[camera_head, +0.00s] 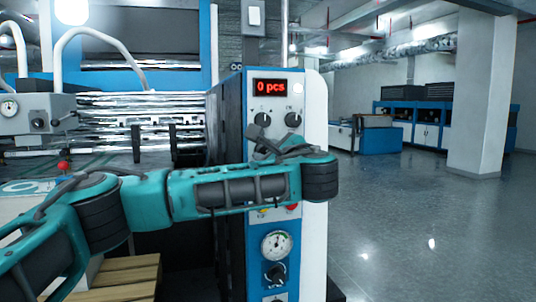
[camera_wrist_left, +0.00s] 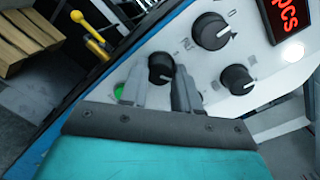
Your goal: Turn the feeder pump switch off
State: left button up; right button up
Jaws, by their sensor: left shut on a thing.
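The control panel (camera_head: 258,92) of the machine stands in front of me, with a red "0 pcs" display (camera_head: 271,87). Two black knobs show below the display, a left one (camera_head: 263,120) and a right one (camera_head: 293,120). In the left wrist view my left gripper (camera_wrist_left: 160,82) has its fingers on either side of a small black knob (camera_wrist_left: 162,66) and is shut on it. A larger knob (camera_wrist_left: 210,31) and another knob (camera_wrist_left: 236,80) are apart from the fingers. The labels are too small to read. In the head view my left arm hides the panel's middle. My right gripper is out of view.
A green button (camera_wrist_left: 120,91) is close beside the left finger. A gauge (camera_head: 276,245) and a dark knob (camera_head: 275,274) are lower on the panel. A yellow lever (camera_wrist_left: 92,38) and a wooden pallet (camera_head: 125,275) are at the left. Open floor (camera_head: 420,230) lies to the right.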

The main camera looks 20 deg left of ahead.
pick_arm(q)
jog(key=shift+f, duration=0.15)
jog(key=n+b, duration=0.6)
jog(key=n, duration=0.5)
jog(key=shift+h, duration=0.4)
jog(key=shift+n, duration=0.3)
jog(key=o, duration=1)
jog(key=shift+r, duration=0.25)
jog(key=shift+o, duration=0.2)
jog(key=shift+s, duration=0.1)
